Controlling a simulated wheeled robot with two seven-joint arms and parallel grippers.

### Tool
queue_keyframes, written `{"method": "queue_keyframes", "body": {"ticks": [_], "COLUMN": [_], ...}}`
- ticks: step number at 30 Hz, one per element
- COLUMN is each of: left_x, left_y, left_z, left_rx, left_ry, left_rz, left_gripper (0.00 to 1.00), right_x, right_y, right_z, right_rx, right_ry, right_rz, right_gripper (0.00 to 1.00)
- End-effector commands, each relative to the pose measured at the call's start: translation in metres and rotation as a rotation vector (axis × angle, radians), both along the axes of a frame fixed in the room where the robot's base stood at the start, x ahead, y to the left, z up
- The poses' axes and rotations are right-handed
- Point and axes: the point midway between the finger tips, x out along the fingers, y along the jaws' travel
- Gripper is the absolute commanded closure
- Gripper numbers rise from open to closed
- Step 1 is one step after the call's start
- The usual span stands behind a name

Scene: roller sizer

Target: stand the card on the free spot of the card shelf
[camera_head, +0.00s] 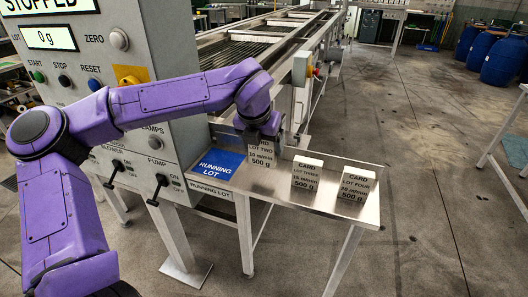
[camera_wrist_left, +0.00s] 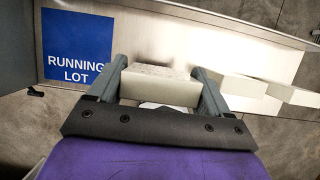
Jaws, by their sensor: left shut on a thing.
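My left gripper (camera_head: 263,137) is shut on the card marked LOT TWO (camera_head: 261,154), gripping it from above. In the left wrist view the card's pale top (camera_wrist_left: 160,86) lies between the two fingers. The card is upright over the metal card shelf (camera_head: 272,195); I cannot tell whether its base touches the surface. The blue RUNNING LOT patch (camera_head: 219,163) is bare, just left of the card. The LOT THREE card (camera_head: 306,174) and the LOT FOUR card (camera_head: 354,187) stand to the right, apart from each other. My right gripper is not in view.
A grey control panel (camera_head: 110,60) with buttons and levers stands close on the left of the shelf. The roller machine (camera_head: 265,40) runs behind it. Blue drums (camera_head: 500,60) stand at the far right. The floor to the right is open.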

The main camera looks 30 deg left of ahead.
Motion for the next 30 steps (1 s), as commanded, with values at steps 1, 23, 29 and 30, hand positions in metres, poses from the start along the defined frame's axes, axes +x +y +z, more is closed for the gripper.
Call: {"method": "queue_keyframes", "body": {"ticks": [1,23,29,30], "left_x": [0.003,0.009,0.009,0.009], "left_y": [0.002,0.007,0.007,0.007], "left_z": [-0.003,-0.048,-0.047,-0.044], "left_rx": [0.0,-0.001,-0.001,0.0], "left_ry": [0.0,-0.001,-0.001,-0.002], "left_rz": [0.0,0.0,0.0,0.0], "left_gripper": [0.53,0.0,0.0,0.0], "right_x": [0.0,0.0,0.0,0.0], "right_y": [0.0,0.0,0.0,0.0], "right_z": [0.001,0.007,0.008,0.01], "right_rx": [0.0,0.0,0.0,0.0], "right_ry": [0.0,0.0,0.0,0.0], "right_rz": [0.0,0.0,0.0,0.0], "right_gripper": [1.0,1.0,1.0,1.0]}}
